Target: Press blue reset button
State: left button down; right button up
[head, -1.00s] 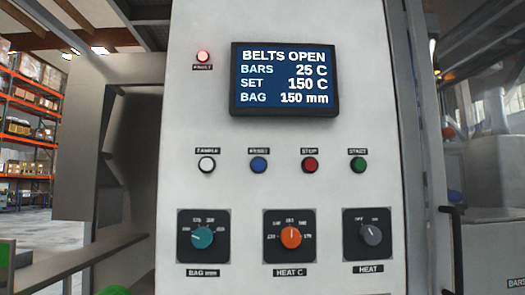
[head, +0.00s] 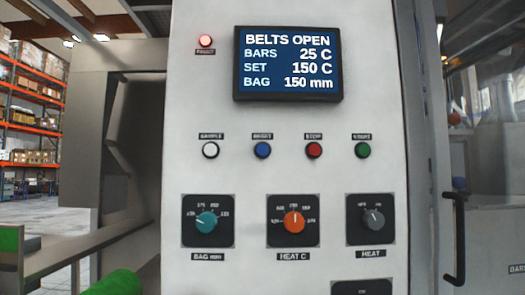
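The blue reset button (head: 262,150) sits on the pale control panel (head: 220,110), in a row below the display. Its label above looks like "RESET". A white button (head: 210,150) is to its left; a red button (head: 314,150) and a green button (head: 363,150) are to its right. The display (head: 288,63) reads BELTS OPEN, BARS 25 C, SET 150 C, BAG 150 mm. The red fault lamp (head: 205,41) looks lit. Neither of my grippers is in view, and nothing touches the buttons.
Below the buttons are a teal bag knob (head: 206,221), an orange heat knob (head: 294,221) and a grey heat switch (head: 373,219). A dark handle (head: 456,237) stands out at the right. Orange shelving (head: 30,130) is far behind.

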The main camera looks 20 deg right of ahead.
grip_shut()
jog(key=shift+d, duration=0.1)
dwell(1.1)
